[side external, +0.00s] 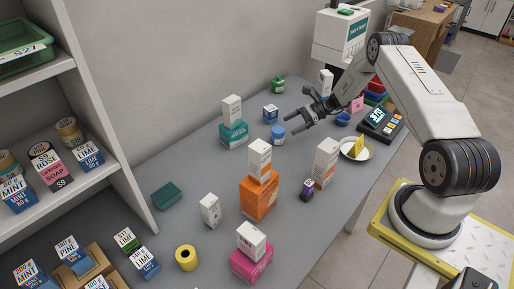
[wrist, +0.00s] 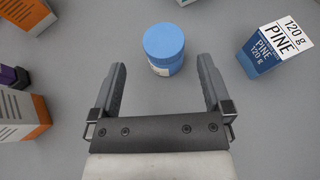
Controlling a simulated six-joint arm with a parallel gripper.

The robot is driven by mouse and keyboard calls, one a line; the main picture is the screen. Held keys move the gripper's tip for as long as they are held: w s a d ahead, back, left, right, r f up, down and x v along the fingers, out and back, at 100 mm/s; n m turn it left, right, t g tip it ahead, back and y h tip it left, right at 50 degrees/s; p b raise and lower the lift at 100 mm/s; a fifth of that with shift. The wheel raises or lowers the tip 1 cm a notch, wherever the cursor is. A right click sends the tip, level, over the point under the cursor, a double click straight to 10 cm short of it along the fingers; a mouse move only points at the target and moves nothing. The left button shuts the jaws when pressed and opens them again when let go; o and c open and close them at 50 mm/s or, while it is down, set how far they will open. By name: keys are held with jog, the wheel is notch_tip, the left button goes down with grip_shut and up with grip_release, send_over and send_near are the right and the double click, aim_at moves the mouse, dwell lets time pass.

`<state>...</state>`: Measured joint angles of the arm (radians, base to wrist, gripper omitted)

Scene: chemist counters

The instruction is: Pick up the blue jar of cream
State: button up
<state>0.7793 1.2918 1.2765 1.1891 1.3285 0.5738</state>
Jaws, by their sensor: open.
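The blue jar of cream (side external: 278,133) stands upright on the grey counter, with a blue lid and a pale label. In the wrist view the jar (wrist: 164,48) is just beyond the fingertips, roughly centred between them and slightly toward the left finger. My gripper (side external: 303,116) is open and empty, to the right of the jar in the side view. In the wrist view its two fingers (wrist: 162,66) are spread wider than the jar. The jar does not appear to be touched by either finger.
A blue-and-white PINE box (wrist: 272,48) stands right of the jar. Orange-and-white boxes (wrist: 22,115) are at the left. In the side view, a teal box (side external: 234,134) with a white box on it stands left of the jar. A plate (side external: 356,150) lies to the right.

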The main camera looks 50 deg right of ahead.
aim_at(279, 129)
jog(key=shift+d+f, duration=0.1)
jog(key=shift+d, duration=0.2)
jog(key=shift+x, duration=1.35)
jog(key=shift+x, duration=2.6)
jog(key=shift+w, duration=0.1)
jog(key=c, duration=1.3)
jog(key=shift+o, duration=0.2)
jog(key=shift+r, duration=0.35)
